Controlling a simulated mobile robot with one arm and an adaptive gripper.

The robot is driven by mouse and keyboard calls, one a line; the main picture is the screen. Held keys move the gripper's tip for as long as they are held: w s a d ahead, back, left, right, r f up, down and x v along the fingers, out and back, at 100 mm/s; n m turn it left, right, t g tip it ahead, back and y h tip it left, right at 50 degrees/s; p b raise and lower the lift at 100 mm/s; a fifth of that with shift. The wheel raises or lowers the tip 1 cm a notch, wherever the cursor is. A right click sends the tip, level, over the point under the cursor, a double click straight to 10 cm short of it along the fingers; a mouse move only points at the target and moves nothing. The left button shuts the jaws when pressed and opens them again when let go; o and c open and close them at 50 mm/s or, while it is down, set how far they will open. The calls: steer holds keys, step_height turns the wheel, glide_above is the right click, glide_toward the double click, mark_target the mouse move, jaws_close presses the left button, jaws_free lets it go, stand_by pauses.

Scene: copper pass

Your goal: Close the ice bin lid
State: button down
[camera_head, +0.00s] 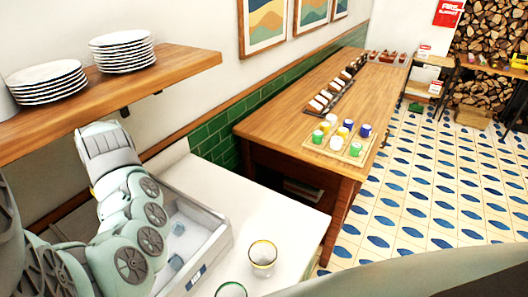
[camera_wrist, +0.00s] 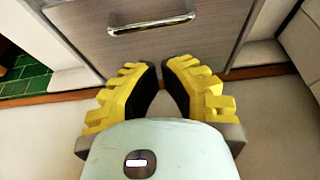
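The ice bin (camera_head: 207,255) is a grey rectangular box on the white counter in the head view. It has a small label on its front. Its top is uncovered where I can see it, and pale blue ice cubes show inside. My arm covers its left part. I cannot make out the lid clearly; it may be behind my arm. My gripper (camera_wrist: 160,88) shows in the wrist view, with yellow fingers and black pads. The fingers are a little apart with nothing between them. They are in front of a grey drawer front with a metal handle (camera_wrist: 152,24). The head view does not show the fingertips.
A clear glass (camera_head: 262,258) and a green-rimmed glass (camera_head: 231,290) stand right of the bin. A wooden shelf (camera_head: 180,67) with stacked plates hangs above my arm. Beyond is a wooden table (camera_head: 268,117) with coloured cups and a row of small items. Tiled floor lies open at right.

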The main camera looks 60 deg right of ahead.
steer(key=shift+p+x, duration=0.7)
steer(key=shift+x, duration=1.95)
steer(key=shift+w+f+p, duration=0.25)
steer(key=shift+f+p, duration=0.05)
steer(key=shift+f, duration=0.1)
steer(key=shift+s, duration=0.15)
steer(key=s+p, duration=0.5)
steer(key=s, duration=1.4)
steer(key=shift+d+p, duration=0.35)
steer(key=shift+s, duration=0.1)
